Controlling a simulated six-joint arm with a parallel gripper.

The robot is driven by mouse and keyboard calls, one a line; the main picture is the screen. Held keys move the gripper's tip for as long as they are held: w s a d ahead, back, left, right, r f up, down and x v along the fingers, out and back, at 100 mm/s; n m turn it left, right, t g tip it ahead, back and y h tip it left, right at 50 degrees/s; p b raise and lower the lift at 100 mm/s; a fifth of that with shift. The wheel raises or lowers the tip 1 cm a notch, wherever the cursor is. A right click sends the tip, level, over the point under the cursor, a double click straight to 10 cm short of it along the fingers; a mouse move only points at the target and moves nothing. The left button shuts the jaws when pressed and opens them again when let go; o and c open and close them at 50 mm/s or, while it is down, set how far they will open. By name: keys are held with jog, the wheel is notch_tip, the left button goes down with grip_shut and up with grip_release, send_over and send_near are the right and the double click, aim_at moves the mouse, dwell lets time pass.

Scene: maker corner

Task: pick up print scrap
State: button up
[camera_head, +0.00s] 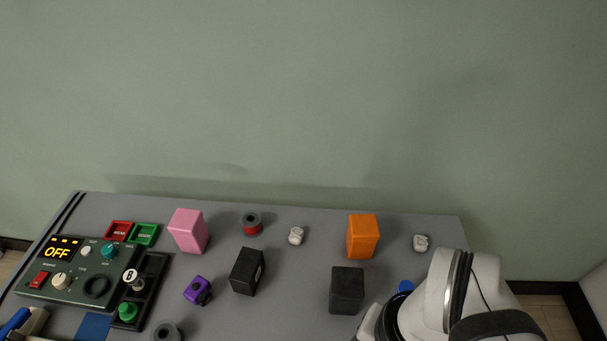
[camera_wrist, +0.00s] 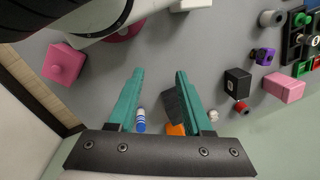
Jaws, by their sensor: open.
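My gripper (camera_wrist: 160,74) shows in the wrist view with its two teal fingers wide apart and nothing held between the tips. In the head view my arm covers the lower right, and the fingers are hidden. No piece is plainly marked as print scrap. Two small whitish lumps could be it: one (camera_head: 296,236) near the middle of the table, and one (camera_head: 420,243) at the right, beyond the orange block. The middle lump also shows in the wrist view (camera_wrist: 213,115), right of my fingers and apart from them.
Between the fingers in the wrist view are a dark block (camera_wrist: 172,105), an orange block (camera_wrist: 175,129) and a blue-white cylinder (camera_wrist: 140,122). A pink block (camera_head: 188,231), black box (camera_head: 247,271), red spool (camera_head: 252,224) and purple piece (camera_head: 197,290) stand left. A control panel (camera_head: 72,277) fills the far left.

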jog(key=o, duration=0.7)
jog(key=w+d+f+m+h, duration=0.1)
jog(key=w+d+f+m, duration=0.3)
jog(key=w+d, duration=0.6)
jog(key=w+d+f+m+h, duration=0.1)
jog(key=w+d+f+m, duration=0.1)
jog(key=w+d+m, duration=0.7)
jog(key=f+n, duration=0.1)
jog(key=f, duration=0.4)
jog(key=d+f+n, duration=0.1)
jog(key=f, duration=0.4)
jog(key=s+d+f+n, duration=0.1)
jog(key=f, duration=0.4)
jog(key=shift+d+f, duration=0.15)
jog(key=shift+d, duration=0.05)
